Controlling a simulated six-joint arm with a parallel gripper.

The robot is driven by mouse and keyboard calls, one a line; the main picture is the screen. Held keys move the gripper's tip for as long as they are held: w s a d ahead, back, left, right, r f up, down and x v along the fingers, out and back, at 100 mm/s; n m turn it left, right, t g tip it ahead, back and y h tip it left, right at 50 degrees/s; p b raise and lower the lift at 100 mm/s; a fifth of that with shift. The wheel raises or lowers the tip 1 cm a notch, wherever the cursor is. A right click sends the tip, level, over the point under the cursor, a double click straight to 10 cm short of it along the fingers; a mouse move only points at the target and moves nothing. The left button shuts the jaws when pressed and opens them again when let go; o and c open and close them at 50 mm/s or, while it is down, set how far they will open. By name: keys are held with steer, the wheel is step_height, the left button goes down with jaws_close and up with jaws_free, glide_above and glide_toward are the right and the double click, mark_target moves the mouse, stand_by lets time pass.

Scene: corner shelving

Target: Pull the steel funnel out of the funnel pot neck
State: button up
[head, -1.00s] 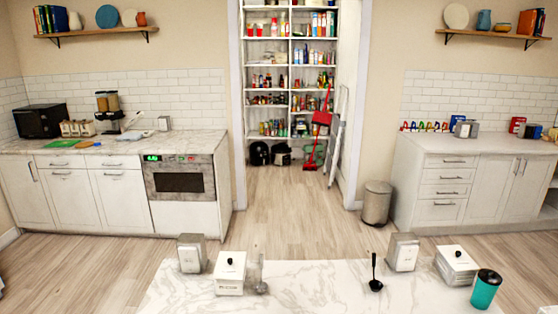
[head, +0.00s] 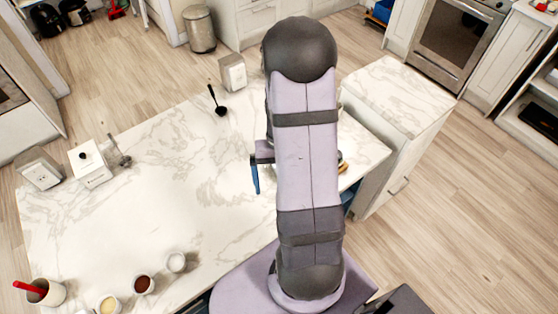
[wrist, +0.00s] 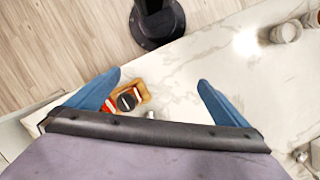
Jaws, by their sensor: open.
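My gripper (wrist: 160,80) is open in the wrist view, its two blue fingers apart over the marble table. In the head view one blue finger (head: 256,176) shows left of my arm. Between and below the fingers lies an orange-brown item with a round black part (wrist: 127,100). A small silvery piece (wrist: 150,115) sits beside it, partly hidden by my gripper's edge. I cannot tell whether it is the steel funnel. I cannot make out the funnel or funnel pot for certain; my arm hides part of the table.
The marble table (head: 150,220) is mostly bare in the middle. A black ladle (head: 218,104), a white lidded box (head: 90,168) and a steel dispenser (head: 40,172) stand toward its far side. Small cups (head: 144,285) line the near left. A counter (head: 395,95) stands right.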

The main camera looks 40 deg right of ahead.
steer(key=w+d+r+m+t+h, duration=0.1)
steer(key=w+d+r+m+t, duration=0.1)
steer(key=w+d+m, duration=0.7)
steer(key=w+r+m, duration=0.1)
steer(key=w+m, duration=0.1)
steer(key=w, duration=0.1)
steer(key=shift+w, duration=0.4)
step_height(320, 180, down, 10)
steer(key=b, duration=0.8)
steer(key=shift+a, duration=0.1)
steer(key=shift+r, duration=0.25)
step_height(320, 180, up, 10)
steer(key=p, duration=0.8)
steer(key=shift+f, duration=0.15)
